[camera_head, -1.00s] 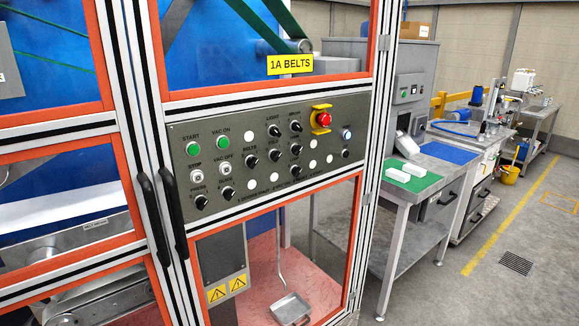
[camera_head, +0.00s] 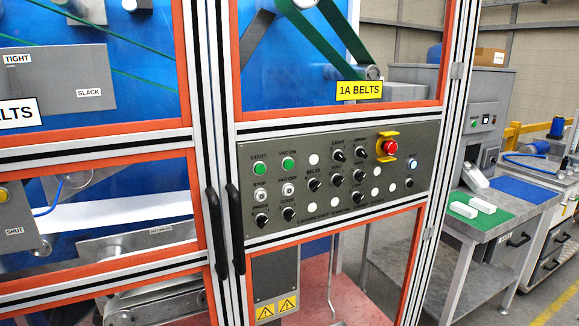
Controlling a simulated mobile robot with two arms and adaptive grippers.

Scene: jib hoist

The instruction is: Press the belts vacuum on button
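The grey control panel (camera_head: 400,205) is set in the machine's front frame, right of centre. The green VAC ON button (camera_head: 288,163) is in the panel's top row, just right of the green START button (camera_head: 259,166). Below them are the white VAC OFF button (camera_head: 288,189) and STOP button (camera_head: 261,195). The word BELTS is printed above a black knob (camera_head: 314,185) to the right. A yellow 1A BELTS sign (camera_head: 359,91) is above the panel. Neither of my grippers shows in the view.
Two black door handles (camera_head: 236,228) stand upright left of the panel. A red emergency stop (camera_head: 389,147) with a yellow guard sticks out at upper right. A workbench (camera_head: 478,230) with a green mat and white blocks stands to the right.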

